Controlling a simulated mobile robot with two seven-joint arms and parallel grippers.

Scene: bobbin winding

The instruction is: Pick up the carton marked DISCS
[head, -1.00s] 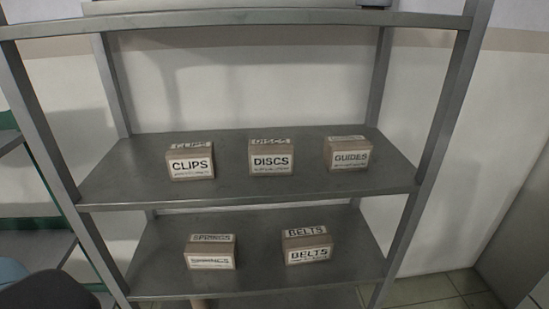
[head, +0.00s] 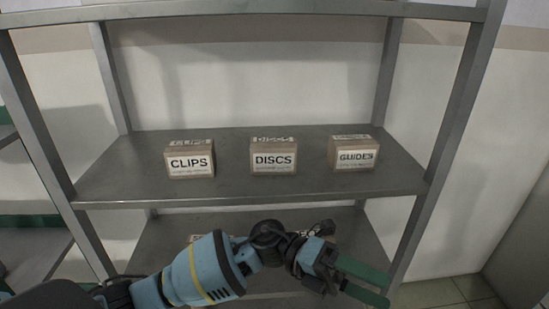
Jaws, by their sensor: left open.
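The carton marked DISCS (head: 273,156) is a small brown box with a white label on its front and another on its top. It stands upright in the middle of the upper of the two shelf boards in view, between two other cartons. My left gripper (head: 365,283) has dark green fingers, spread apart and empty. In the picture it is below and to the right of the DISCS carton, in front of the lower board. My right gripper is not in view.
The CLIPS carton (head: 189,159) stands to the left of DISCS and the GUIDES carton (head: 352,153) to the right, with gaps between. The metal shelf (head: 230,186) has uprights at both sides and another board above.

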